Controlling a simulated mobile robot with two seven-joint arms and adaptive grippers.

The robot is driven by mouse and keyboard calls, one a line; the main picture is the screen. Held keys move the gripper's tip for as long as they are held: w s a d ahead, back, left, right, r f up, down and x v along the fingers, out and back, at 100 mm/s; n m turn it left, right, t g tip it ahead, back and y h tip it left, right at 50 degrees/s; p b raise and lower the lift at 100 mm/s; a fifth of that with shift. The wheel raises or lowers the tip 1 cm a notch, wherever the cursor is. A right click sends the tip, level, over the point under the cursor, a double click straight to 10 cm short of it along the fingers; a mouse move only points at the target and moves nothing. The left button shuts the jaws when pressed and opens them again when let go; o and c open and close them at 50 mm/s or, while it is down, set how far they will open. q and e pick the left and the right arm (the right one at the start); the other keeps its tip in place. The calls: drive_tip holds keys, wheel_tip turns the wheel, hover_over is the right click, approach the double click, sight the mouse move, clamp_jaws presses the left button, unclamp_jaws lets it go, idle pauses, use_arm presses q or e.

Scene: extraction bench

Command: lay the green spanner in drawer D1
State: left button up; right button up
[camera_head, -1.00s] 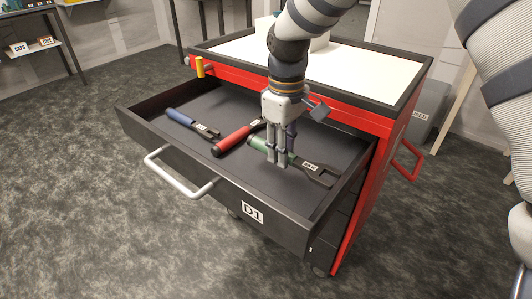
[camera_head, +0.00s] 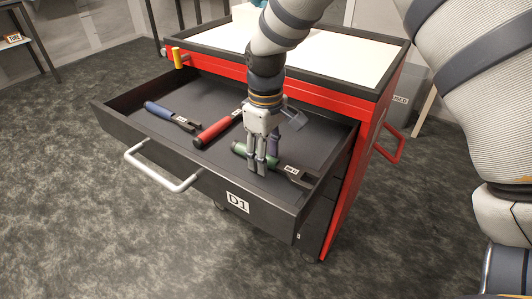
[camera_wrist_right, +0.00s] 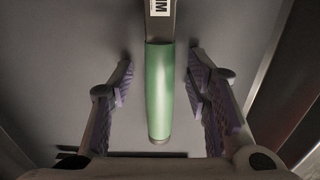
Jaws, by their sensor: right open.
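The green spanner (camera_head: 298,177) lies in the open drawer D1 (camera_head: 268,217), near its right front part. Its green handle points to the left and its dark head to the right wall. My right gripper (camera_head: 258,170) points down over the handle and hides part of it. In the right wrist view the green handle of the spanner (camera_wrist_right: 159,90) lies between the two spread fingers of the gripper (camera_wrist_right: 161,68), with a gap on each side. The gripper is open. My left gripper is not in view.
A red spanner (camera_head: 216,130) and a blue spanner (camera_head: 168,115) lie further left in the drawer. The red cabinet (camera_head: 335,103) with a pale top (camera_head: 345,55) stands behind. The drawer floor is clear in front of the red and blue spanners.

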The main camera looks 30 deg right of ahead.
wheel_tip(320, 180, up, 12)
drive_tip(key=p, duration=0.1)
drive_tip(key=shift+r, duration=0.15)
idle(0.3)
